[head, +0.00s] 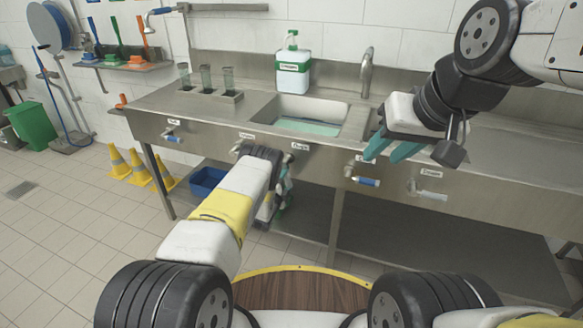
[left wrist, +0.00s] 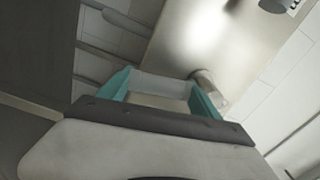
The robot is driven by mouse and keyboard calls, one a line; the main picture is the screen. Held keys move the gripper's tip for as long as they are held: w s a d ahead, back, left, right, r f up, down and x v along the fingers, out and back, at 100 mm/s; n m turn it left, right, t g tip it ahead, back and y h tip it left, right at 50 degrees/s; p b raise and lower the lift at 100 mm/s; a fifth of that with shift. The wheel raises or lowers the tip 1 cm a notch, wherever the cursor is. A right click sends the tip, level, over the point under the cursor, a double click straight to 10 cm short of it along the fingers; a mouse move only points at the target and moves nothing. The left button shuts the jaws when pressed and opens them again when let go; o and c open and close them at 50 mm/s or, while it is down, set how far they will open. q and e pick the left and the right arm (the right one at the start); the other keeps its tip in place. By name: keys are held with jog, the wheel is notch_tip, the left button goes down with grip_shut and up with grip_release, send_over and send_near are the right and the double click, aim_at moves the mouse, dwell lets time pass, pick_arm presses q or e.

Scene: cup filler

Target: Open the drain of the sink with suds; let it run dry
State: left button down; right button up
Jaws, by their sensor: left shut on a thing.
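The steel sink basin (head: 290,104) in the middle of the counter holds pale green water (head: 307,127); I cannot make out suds on it. A second basin lies partly hidden behind my right gripper. My left gripper (head: 284,188) is at the counter's front panel, below the green-water basin. In the left wrist view its teal fingers (left wrist: 160,92) are shut on a whitish cylindrical handle (left wrist: 165,85), beside a metal fitting (left wrist: 207,86). My right gripper (head: 392,151) hangs in front of the second basin, fingers apart and empty.
A soap bottle (head: 293,75) and several glasses (head: 206,77) stand on the counter. A blue bin (head: 207,181) sits below; yellow cones (head: 138,168) stand left.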

pick_arm(q)
jog(key=shift+a+f+m, duration=0.1)
jog(key=shift+a+m, duration=0.1)
jog(key=shift+m, duration=0.1)
jog(key=shift+c, duration=0.6)
grip_release()
jog(key=v, duration=0.7)
jog(key=shift+s, duration=0.35)
jog(key=shift+a, duration=0.1)
